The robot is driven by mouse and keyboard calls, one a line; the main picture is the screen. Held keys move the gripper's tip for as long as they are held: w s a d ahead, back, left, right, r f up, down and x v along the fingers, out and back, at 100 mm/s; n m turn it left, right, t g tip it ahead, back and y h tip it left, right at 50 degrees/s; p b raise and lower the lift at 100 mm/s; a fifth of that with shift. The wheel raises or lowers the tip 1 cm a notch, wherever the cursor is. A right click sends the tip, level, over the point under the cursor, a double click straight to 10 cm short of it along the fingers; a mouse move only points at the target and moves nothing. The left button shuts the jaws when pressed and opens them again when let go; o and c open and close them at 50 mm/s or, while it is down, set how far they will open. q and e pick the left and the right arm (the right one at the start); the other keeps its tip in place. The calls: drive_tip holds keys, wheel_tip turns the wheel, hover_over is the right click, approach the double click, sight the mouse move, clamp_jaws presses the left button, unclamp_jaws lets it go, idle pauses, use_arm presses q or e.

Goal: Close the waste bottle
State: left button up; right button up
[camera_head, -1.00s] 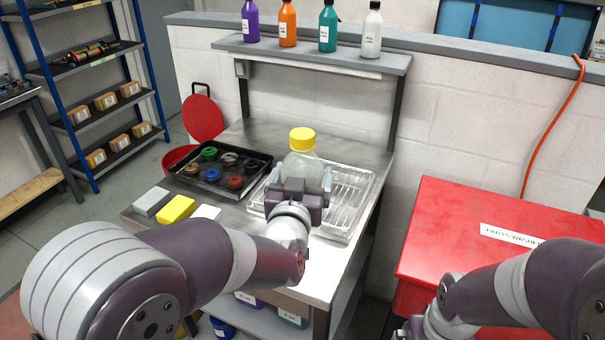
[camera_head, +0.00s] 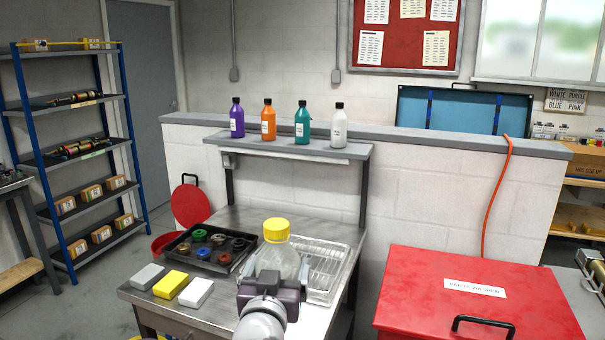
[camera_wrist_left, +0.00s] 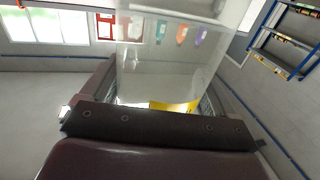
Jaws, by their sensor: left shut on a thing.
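The waste bottle (camera_head: 277,262) is clear and stands upright at the workbench, in front of the wire rack. Its yellow cap (camera_head: 276,230) sits on top; I cannot tell how tightly. My left gripper (camera_head: 272,284) is shut on the bottle's body, below the cap, and hides its lower part. In the left wrist view the see-through bottle (camera_wrist_left: 170,75) fills the space between the fingers, with a bit of yellow cap (camera_wrist_left: 175,106) showing. I cannot tell if the bottle's base touches anything. My right gripper is out of view.
A black tray (camera_head: 183,257) with several coloured caps lies left of the bottle. Grey, yellow (camera_head: 170,284) and white blocks lie at the bench's front left. A wire rack (camera_head: 335,274) is behind right. A shelf (camera_head: 290,148) holds several bottles. A red parts washer (camera_head: 470,300) stands right.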

use_arm(q)
drive_tip(key=shift+g, duration=0.3)
drive_tip(key=w+f, duration=0.1)
drive_tip(key=w+a+f, duration=0.1)
drive_tip(key=f, duration=0.1)
drive_tip(key=shift+w+f+p, duration=0.1)
drive_tip(key=shift+f+p, duration=0.2)
drive_tip(key=shift+p, duration=0.1)
drive_tip(key=s+a+f+y+p, duration=0.1)
drive_tip(key=s+a+f+p, duration=0.1)
drive_tip(key=a+f, duration=0.4)
drive_tip(key=s+a+f+n+y+p, duration=0.1)
drive_tip(key=s+a+f+p, duration=0.2)
drive_tip(key=a+f, duration=0.4)
wheel_tip(320, 180, down, 9)
drive_tip(key=shift+s+a, duration=0.25)
drive_tip(key=shift+s, duration=0.3)
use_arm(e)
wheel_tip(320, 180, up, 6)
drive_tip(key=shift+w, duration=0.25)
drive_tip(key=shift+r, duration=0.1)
